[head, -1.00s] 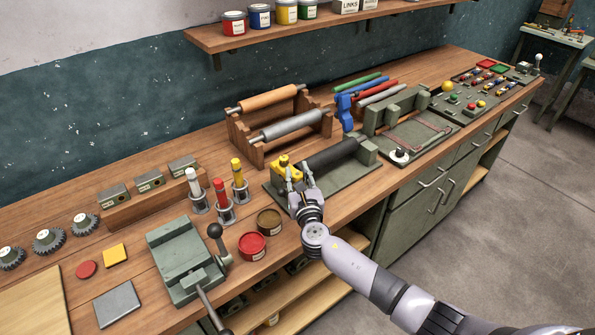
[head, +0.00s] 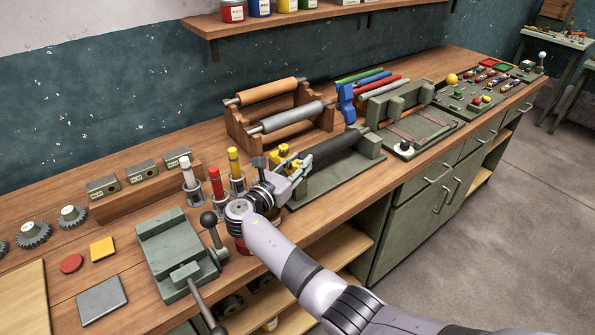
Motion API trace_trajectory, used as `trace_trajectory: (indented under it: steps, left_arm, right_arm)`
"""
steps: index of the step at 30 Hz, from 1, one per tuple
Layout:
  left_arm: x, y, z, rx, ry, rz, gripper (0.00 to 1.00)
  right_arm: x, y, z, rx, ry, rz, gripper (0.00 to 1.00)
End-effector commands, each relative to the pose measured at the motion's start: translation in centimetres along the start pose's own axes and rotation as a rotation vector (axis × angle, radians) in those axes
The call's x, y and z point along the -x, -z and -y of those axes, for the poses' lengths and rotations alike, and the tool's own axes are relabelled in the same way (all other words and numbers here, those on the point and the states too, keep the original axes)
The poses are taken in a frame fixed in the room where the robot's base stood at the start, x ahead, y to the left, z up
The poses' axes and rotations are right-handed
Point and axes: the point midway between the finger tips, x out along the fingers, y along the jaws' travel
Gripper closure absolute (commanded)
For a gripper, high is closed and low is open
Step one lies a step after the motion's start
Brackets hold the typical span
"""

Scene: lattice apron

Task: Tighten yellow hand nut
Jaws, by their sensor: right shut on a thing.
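The yellow hand nut (head: 285,151) is at the left end of a black roller (head: 335,149), which lies in a green metal stand (head: 345,178) on the bench. My right gripper (head: 280,168) is at that end of the roller, reaching in from the lower left, shut on the yellow hand nut. Its fingers and wrist cover part of the nut and the stand's left end, so the exact contact is hard to see. My left gripper is not in view.
Red, yellow and white handled tools (head: 216,185) stand in holders close left of my wrist. A green vise (head: 176,251) with a ball lever is at front left. A wooden rack (head: 238,128) with two rollers stands behind. The bench's front edge passes under my arm.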

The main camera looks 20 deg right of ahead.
Motion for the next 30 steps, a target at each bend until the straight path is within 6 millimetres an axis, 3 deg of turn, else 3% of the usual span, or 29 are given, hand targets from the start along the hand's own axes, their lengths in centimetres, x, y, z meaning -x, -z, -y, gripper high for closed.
trace_trajectory:
  steps: [5, 19, 20, 30]
  left_arm:
    - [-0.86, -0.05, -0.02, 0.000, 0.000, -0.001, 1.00]
    - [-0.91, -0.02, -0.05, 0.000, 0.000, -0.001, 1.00]
    - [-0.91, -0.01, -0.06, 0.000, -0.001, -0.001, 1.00]
    - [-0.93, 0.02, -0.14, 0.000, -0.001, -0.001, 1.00]
  right_arm:
    - [-0.06, -0.20, -0.06, -0.003, 0.038, 0.005, 1.00]
    - [-0.02, -0.34, -0.03, -0.003, 0.051, 0.005, 1.00]
    - [-0.02, -0.35, -0.03, -0.003, 0.051, 0.005, 0.72]
    - [0.03, -0.17, -0.01, -0.001, 0.050, 0.002, 0.52]
